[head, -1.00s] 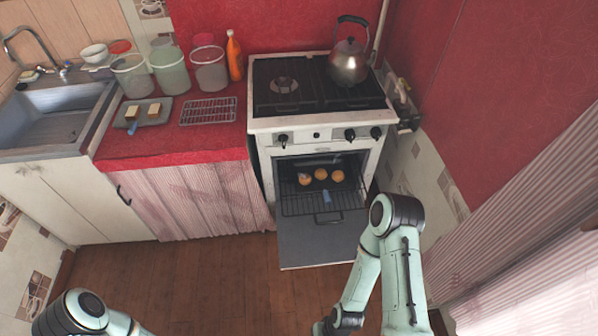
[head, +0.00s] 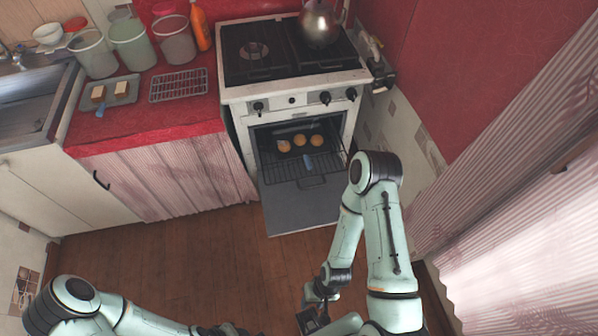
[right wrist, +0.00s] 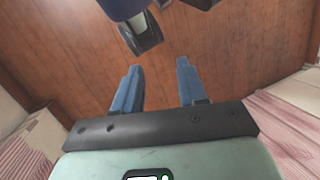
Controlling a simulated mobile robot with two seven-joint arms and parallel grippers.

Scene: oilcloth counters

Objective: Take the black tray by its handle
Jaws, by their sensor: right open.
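The black tray (head: 294,154) sits inside the open oven with three round golden buns on it. Its short blue handle (head: 308,162) points out toward the oven door. My right gripper (head: 312,318) is low at the bottom of the head view, well short of the oven and apart from the tray. In the right wrist view its two blue fingers (right wrist: 158,88) stand apart with nothing between them, above the wooden floor. My left arm (head: 130,315) runs along the bottom left; its gripper is out of the picture.
The oven door (head: 298,208) hangs open below an oven rack (head: 283,172). A grey tray (head: 122,90) with two pale blocks and a blue handle lies on the red counter beside a wire rack (head: 178,85). Open wooden floor (head: 170,260) lies before the stove.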

